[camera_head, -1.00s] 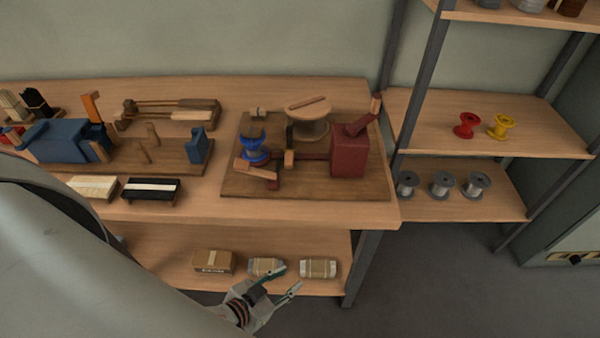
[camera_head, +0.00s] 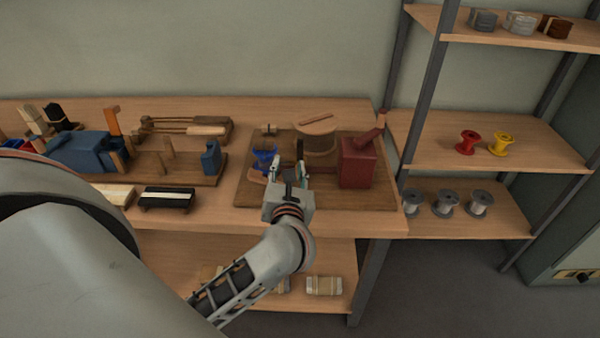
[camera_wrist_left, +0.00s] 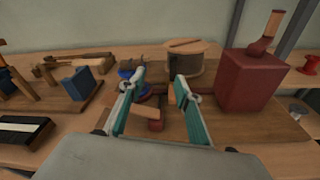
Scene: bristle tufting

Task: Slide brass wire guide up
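My left gripper (camera_head: 290,170) is open and empty at the front of a wooden board (camera_head: 340,202) carrying a winding device. In the left wrist view its teal fingers (camera_wrist_left: 160,82) point forward, spread apart. A small tan block (camera_wrist_left: 172,97) on a dark post shows beside the right finger; it may be the brass wire guide, but I cannot tell for sure. A wooden lever (camera_wrist_left: 143,110) on a dark red piece lies between the fingers in that view. A blue spool (camera_head: 264,155) stands left of the gripper, partly hidden by a finger in the wrist view. My right gripper is out of view.
A dark red box with a crank (camera_head: 358,165) stands to the right, a round wooden drum (camera_head: 318,140) behind. A blue vise (camera_head: 85,152) and brushes (camera_head: 167,197) are on the left. A shelf with spools (camera_head: 468,142) is at right.

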